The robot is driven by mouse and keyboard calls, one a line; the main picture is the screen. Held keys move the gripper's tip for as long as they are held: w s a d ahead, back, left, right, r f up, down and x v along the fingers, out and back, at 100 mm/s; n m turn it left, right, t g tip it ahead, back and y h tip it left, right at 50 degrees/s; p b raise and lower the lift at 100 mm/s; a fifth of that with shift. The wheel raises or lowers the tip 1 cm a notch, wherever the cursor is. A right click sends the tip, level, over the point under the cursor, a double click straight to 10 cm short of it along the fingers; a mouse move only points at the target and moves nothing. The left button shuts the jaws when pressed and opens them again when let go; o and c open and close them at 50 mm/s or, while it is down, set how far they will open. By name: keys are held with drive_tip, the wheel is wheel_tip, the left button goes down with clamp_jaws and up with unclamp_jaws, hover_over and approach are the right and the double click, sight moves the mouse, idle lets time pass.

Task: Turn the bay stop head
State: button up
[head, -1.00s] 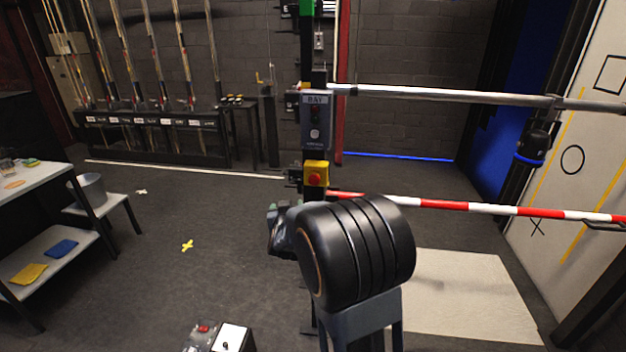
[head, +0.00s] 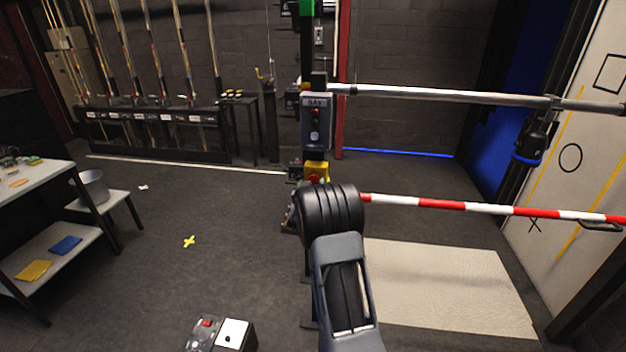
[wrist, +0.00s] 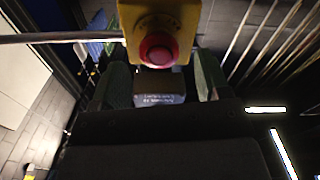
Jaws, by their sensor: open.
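The bay stop is a yellow box (head: 317,167) with a red round head (head: 314,180), mounted on the dark post below the BAY panel. My forearm partly covers it in the head view. In the wrist view, which looks upside down, the yellow box (wrist: 185,22) and red head (wrist: 157,50) are close up at the top centre. My gripper (wrist: 160,72) is open, with one dark green finger on each side of the head. The head lies between or just beyond the fingertips; I cannot tell which. No contact shows.
The BAY panel (head: 316,122) with its buttons is just above the stop. A red-white barrier bar (head: 440,205) runs right from the post, and a metal rail (head: 430,93) runs above. A box with a red button (head: 207,323) stands low in front.

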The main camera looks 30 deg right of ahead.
sight(314, 180)
drive_tip(key=shift+x, duration=1.25)
drive_tip(key=shift+c, duration=0.3)
